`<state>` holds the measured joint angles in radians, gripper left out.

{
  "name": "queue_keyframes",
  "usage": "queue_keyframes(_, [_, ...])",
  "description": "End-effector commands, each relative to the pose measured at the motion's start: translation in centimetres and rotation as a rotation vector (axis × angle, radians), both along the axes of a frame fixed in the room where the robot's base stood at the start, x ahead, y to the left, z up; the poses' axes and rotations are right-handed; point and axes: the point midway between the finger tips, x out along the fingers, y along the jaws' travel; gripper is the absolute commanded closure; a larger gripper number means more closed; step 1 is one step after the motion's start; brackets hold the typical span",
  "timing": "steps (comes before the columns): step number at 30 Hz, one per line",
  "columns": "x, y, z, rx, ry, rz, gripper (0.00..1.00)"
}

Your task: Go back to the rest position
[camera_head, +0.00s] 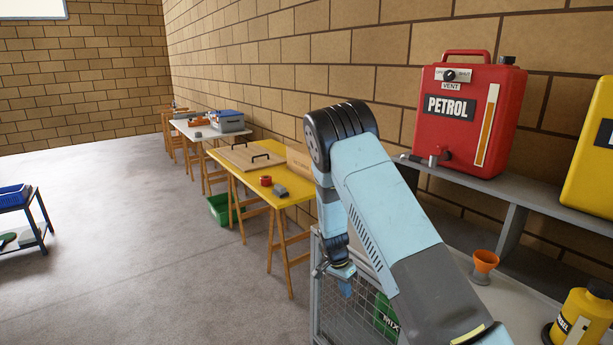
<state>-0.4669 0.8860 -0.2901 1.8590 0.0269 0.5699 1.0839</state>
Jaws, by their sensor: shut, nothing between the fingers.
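My arm rises from the lower right of the head view, bends at a black joint near the middle, and hangs down on its far side. My gripper (345,288) is at the bottom of the hanging part, pointing down in front of the wire mesh cage (343,317). It is shut and holds nothing. The fingertips are small and partly lost against the mesh. My arm hides part of the cage and of the bench behind it.
A red petrol container (467,115) stands on a grey shelf (480,187) at right, beside a yellow container (597,150). An orange funnel (485,262) and a yellow can (585,318) are below. A yellow table (296,193) stands beyond my arm.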

Motion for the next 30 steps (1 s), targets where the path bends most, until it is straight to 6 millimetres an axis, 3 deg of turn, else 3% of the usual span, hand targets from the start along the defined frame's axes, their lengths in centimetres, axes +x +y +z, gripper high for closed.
queue_keyframes(3, [0.0,-0.3,4.4,0.040,-0.017,0.026,1.00])
queue_keyframes(14, [-1.8,-1.9,16.1,0.140,-0.065,0.138,1.00])
queue_keyframes(30, [-8.7,-5.1,31.2,0.230,-0.175,0.341,1.00])
